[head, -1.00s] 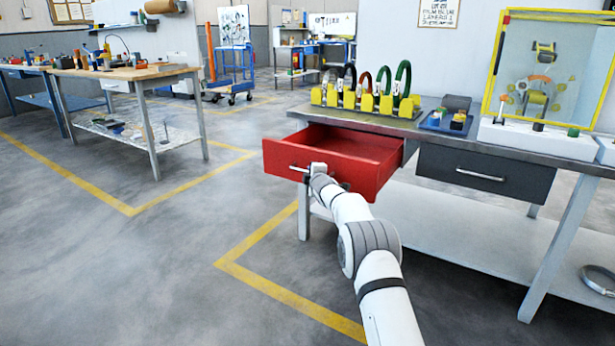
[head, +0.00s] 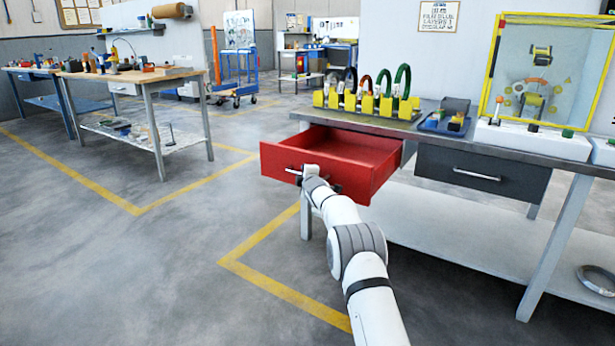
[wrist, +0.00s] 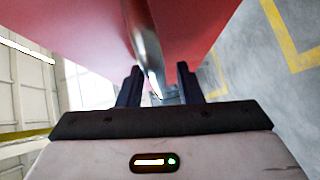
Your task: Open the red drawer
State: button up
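The red drawer (head: 318,162) under the near workbench is pulled well out, and its inside looks empty. Its silver handle (head: 293,171) runs across the front. My gripper (head: 308,171) is at the handle, in front of the drawer. In the wrist view, the two dark fingers (wrist: 159,80) stand apart, one on each side of the handle (wrist: 147,50). A gap shows between the handle and the right finger, so the gripper looks open around it. The red drawer front (wrist: 205,25) fills the upper part of that view. Contact with the left finger is unclear.
A dark grey drawer (head: 482,172) beside the red one is shut. On the workbench (head: 440,138) stand a yellow rack (head: 370,103) with several coils and a blue tray (head: 443,124). Open floor (head: 190,270) with yellow lines lies to the left.

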jog(key=shift+d, duration=0.2)
jog(key=shift+s+d, duration=0.1)
jog(key=shift+s, duration=0.1)
jog(key=a+v, duration=0.1)
jog(key=v, duration=0.6)
jog(key=shift+s+d, duration=0.25)
jog(key=shift+d, duration=0.15)
jog(key=shift+b, duration=0.3)
